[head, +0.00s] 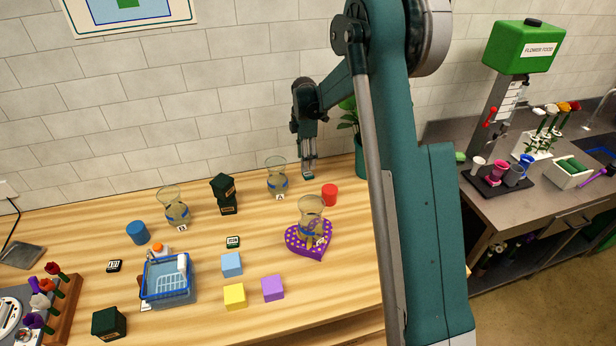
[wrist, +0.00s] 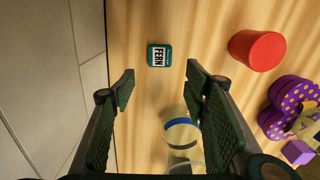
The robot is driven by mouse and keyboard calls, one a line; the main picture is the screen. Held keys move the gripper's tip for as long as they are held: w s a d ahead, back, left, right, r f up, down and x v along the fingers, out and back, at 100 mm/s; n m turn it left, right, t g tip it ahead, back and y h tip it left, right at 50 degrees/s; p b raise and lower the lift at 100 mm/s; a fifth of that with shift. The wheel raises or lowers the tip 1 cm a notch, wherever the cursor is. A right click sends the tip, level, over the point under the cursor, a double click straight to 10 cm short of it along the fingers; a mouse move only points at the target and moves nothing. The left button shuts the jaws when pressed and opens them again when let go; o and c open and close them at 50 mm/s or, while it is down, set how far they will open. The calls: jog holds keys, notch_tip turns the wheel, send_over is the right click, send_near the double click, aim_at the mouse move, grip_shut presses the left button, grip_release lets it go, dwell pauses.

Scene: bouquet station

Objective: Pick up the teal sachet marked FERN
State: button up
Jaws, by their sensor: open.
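The teal sachet marked FERN (wrist: 159,55) lies flat on the wooden counter in the wrist view, its white label facing up. My gripper (wrist: 161,82) is open and empty. The sachet appears between and just beyond its fingertips, apart from both. In the head view my gripper (head: 308,170) points down over the back of the counter, near the wall. The sachet is not clearly distinguishable there, close to or behind the fingertips.
A red cylinder (wrist: 257,50) stands right of the sachet. A glass vase with a blue band (wrist: 182,133) stands near the fingers; it also shows in the head view (head: 277,180). A purple heart-shaped stand (head: 296,241) is farther forward. The tiled wall (wrist: 50,80) is close on the left.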

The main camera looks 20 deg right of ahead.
aim_at(306, 175)
jog(key=shift+f, duration=1.15)
jog(key=shift+d+f, duration=0.2)
jog(key=shift+f, duration=2.4)
jog(key=c, duration=0.8)
